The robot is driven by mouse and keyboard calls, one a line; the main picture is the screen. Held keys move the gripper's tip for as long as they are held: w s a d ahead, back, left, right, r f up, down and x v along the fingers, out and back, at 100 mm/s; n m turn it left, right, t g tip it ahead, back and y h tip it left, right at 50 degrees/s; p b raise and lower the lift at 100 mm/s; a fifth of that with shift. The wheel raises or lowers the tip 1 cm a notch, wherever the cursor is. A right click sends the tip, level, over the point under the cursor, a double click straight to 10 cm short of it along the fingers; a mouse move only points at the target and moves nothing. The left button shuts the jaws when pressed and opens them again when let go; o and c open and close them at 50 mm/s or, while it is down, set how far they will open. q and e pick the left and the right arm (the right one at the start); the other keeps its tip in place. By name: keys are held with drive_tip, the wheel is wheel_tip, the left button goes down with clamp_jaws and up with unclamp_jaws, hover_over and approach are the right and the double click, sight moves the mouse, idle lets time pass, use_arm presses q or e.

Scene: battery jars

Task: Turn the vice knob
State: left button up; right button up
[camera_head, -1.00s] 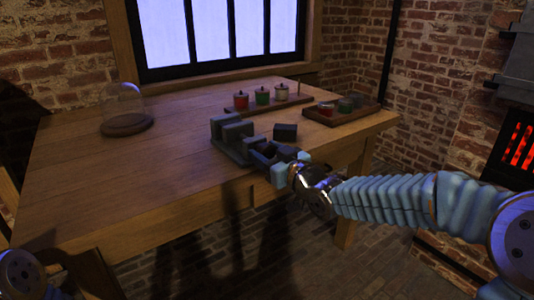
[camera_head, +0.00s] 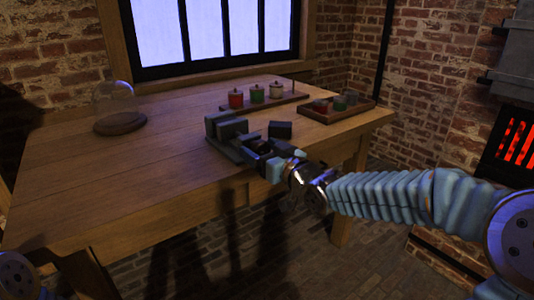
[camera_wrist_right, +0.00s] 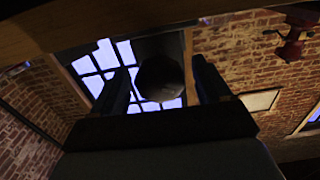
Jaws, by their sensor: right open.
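The dark grey vice (camera_head: 230,129) stands on the wooden table near its front edge. My right gripper (camera_head: 286,163) is at the front of the vice, at the table edge, with its pale blue fingers spread. In the right wrist view a dark round knob-like thing (camera_wrist_right: 160,78) sits between the two open dark fingers of my right gripper (camera_wrist_right: 163,85). Dark gaps show at its sides; I cannot tell whether a finger touches it. In the head view the knob is hidden by the gripper. Only a piece of my left arm shows at the lower left; its gripper is out of view.
A dark block (camera_head: 280,129) lies right of the vice. Several jars stand on a wooden board (camera_head: 290,102) and in a wooden tray (camera_head: 362,112) behind. A glass dome (camera_head: 114,100) stands at the left. The table's left and middle (camera_head: 120,180) are clear.

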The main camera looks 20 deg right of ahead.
drive_tip(key=v, duration=1.3)
drive_tip(key=shift+s, duration=0.35)
drive_tip(key=shift+d, duration=0.1)
